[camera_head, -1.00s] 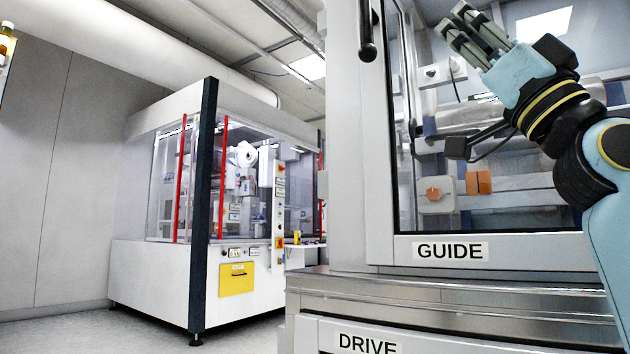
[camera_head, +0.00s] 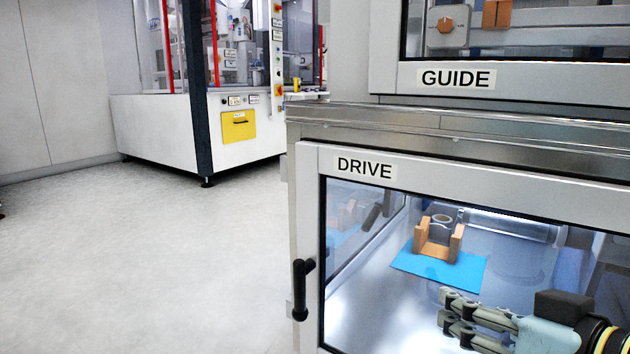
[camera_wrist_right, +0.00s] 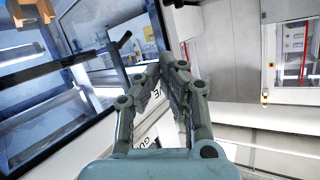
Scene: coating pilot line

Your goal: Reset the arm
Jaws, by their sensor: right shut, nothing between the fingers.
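My right gripper (camera_head: 447,312) is at the lower right of the head view, in front of the glass of the DRIVE door, with its fingers pointing left. It is shut and holds nothing. In the right wrist view the fingertips of the right gripper (camera_wrist_right: 172,60) come together, with nothing between them. My left arm and gripper show in neither view.
The DRIVE door (camera_head: 312,170) is shut and has a black handle (camera_head: 303,290). Behind its glass, an orange-brown holder (camera_head: 437,240) stands on a blue mat (camera_head: 415,266). The GUIDE door (camera_head: 550,85) is above. A white machine (camera_head: 155,130) stands behind open floor (camera_head: 150,260).

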